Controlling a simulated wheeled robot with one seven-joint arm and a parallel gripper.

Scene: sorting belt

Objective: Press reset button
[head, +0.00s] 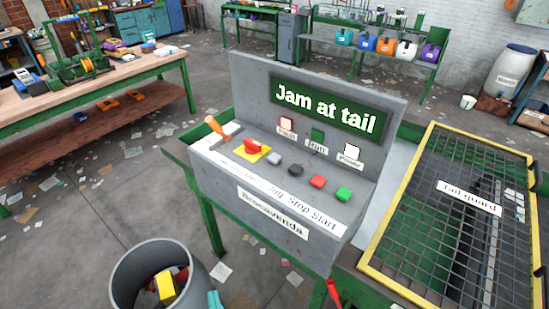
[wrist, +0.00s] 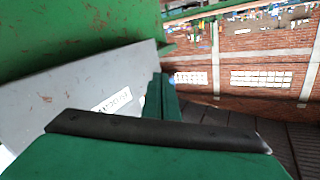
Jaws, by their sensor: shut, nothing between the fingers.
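The grey control console (head: 215,182) stands in the middle of the head view, with a green sign reading "Jam at tail". Its sloped top carries a row of buttons: a pale grey button (head: 273,157), a black one (head: 296,170), a red one (head: 318,181) and a green one (head: 343,194). The strip below reads "Jog Stop Start"; its left end is washed out, so I cannot read a reset label. In the wrist view my gripper (wrist: 162,80) is shut and empty, beside a grey panel (wrist: 60,100) with a white label. I cannot make out my gripper in the head view.
A red mushroom knob on a yellow plate (head: 250,153) and an orange-handled lever (head: 215,126) sit left of the buttons. A yellow-framed mesh tail guard (head: 408,180) lies right of the console. A grey bin (head: 125,280) stands at the front left. Paper scraps litter the floor.

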